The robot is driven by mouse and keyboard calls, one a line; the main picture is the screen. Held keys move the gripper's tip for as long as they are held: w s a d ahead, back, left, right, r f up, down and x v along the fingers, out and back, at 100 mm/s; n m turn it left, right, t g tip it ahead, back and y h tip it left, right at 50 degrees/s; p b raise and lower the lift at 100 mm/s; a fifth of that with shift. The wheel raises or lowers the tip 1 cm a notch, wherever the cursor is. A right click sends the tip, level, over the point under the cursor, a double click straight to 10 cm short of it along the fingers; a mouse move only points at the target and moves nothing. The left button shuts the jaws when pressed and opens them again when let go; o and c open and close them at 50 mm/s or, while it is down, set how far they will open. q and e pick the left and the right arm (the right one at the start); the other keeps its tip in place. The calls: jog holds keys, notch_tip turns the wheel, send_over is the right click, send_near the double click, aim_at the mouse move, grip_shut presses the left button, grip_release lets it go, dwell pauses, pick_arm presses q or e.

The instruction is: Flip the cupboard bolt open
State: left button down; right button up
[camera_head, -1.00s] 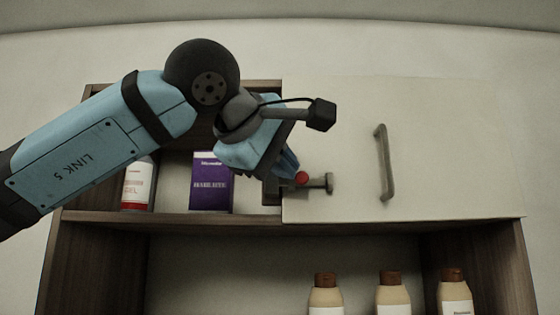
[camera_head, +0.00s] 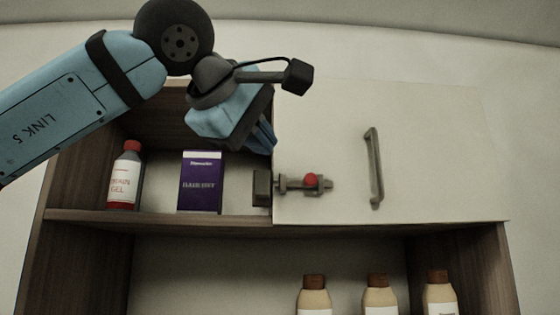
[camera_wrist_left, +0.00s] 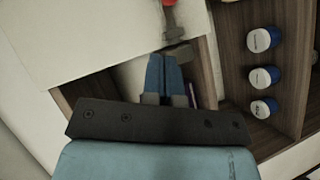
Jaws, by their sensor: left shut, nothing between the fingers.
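The bolt (camera_head: 292,184) is a grey metal slide bolt with a red knob (camera_head: 311,180), low on the left edge of the pale cupboard door (camera_head: 430,150). Its left end sits at the door edge, apart from the dark catch block (camera_head: 262,188) on the cupboard. My left gripper (camera_head: 268,143) is shut and empty, up and left of the knob, not touching it. In the left wrist view the shut fingers (camera_wrist_left: 163,72) point toward the catch block (camera_wrist_left: 180,55), with the red knob (camera_wrist_left: 169,3) at the top edge. My right gripper is not in view.
The door has a vertical handle (camera_head: 374,168). In the open left compartment stand a red-capped bottle (camera_head: 125,178) and a purple box (camera_head: 201,182). Several brown-capped bottles (camera_head: 380,300) stand on the shelf below. The wall right of the cupboard is clear.

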pick_arm(q)
jog(key=b+v, duration=0.1)
jog(key=v, duration=0.6)
jog(key=shift+s, duration=0.35)
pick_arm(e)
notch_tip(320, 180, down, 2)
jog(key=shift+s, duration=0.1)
pick_arm(q)
jog(key=shift+d, duration=0.2)
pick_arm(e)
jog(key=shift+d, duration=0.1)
pick_arm(q)
jog(key=shift+a, duration=0.1)
